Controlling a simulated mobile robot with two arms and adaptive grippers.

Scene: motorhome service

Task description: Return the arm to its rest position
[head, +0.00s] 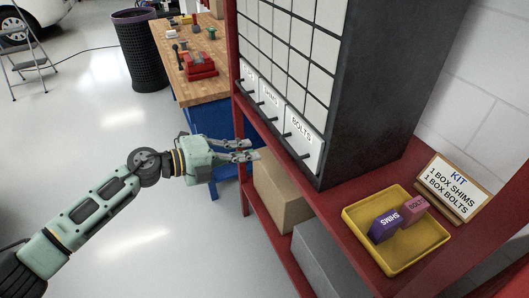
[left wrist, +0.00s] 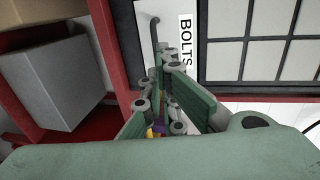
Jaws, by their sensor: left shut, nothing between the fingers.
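The gripper is shut and empty. In the left wrist view its fingers (left wrist: 158,100) are close together, with the BOLTS label (left wrist: 186,40) just beyond them. A purple SHIMS box (head: 384,226) and a pink BOLTS box (head: 414,209) lie in the yellow tray (head: 437,243) at the right. My right gripper is not in view.
The drawer cabinet (head: 365,90) stands on the red rack (head: 320,205). A cardboard box (head: 280,190) and a grey box (head: 325,262) are on its lower shelf. A KIT sign (head: 455,187) stands behind the tray. A workbench (head: 215,85) is at the back.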

